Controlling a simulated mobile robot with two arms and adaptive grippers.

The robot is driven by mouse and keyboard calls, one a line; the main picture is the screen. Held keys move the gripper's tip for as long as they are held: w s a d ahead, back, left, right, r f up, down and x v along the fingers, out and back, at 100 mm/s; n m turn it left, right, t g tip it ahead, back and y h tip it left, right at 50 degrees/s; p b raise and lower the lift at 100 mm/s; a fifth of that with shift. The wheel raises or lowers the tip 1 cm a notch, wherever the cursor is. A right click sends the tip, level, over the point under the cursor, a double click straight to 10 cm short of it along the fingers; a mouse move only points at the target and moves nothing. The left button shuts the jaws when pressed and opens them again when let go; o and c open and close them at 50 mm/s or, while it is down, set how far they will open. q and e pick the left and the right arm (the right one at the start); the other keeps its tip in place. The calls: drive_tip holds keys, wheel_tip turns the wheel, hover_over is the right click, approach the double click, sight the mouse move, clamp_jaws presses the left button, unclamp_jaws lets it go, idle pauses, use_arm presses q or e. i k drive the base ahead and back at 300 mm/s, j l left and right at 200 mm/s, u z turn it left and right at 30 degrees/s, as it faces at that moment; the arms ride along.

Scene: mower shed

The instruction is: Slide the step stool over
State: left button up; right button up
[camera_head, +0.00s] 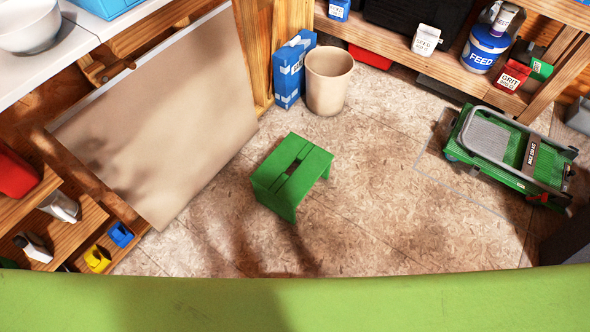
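A green step stool (291,172) stands upright on the speckled shed floor near the middle of the head camera view. Its top has a dark slot along the middle, and its legs show on the near side. Nothing is touching the stool. Neither of my grippers shows in this view, so their distance from the stool cannot be seen.
A beige bin (328,82) and a blue carton (291,70) stand behind the stool. A tan panel (160,115) leans at left by wooden shelves (75,225). A green wheeled cart (510,150) is at right. Floor (385,170) right of the stool is clear.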

sight(281, 194)
drive_tip(key=i+l+u, duration=0.5)
drive_tip(key=i+l, duration=0.55)
drive_tip(key=l, duration=0.1)
